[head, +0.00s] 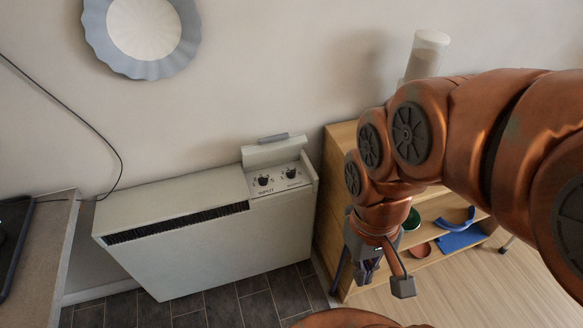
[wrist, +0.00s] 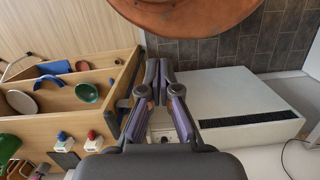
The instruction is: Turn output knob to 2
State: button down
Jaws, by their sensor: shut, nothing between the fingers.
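A white storage heater (head: 200,245) stands against the wall. Its control recess at the top right has a raised flap (head: 268,152) and two dark round knobs, a left knob (head: 263,181) and a right knob (head: 291,173). The labels and dial marks are too small to read surely, so I cannot tell which is output or its setting. My gripper (head: 366,272) hangs to the right of the heater, in front of the shelf, apart from the knobs. In the wrist view my gripper (wrist: 159,66) is shut and empty; its fingers partly cover the control panel below the tips.
A wooden shelf unit (head: 337,170) stands right of the heater, holding a green bowl (wrist: 87,92), a blue item (head: 458,240) and a reddish bowl (head: 420,250). A white cylinder (head: 428,52) is on top. A counter (head: 55,225) is at left. Dark tiles lie before the heater.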

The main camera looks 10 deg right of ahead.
aim_at(290, 174)
jog(key=z, duration=0.95)
jog(key=k, duration=1.15)
jog(key=u, duration=1.3)
jog(key=i, duration=0.55)
jog(key=z, duration=0.05)
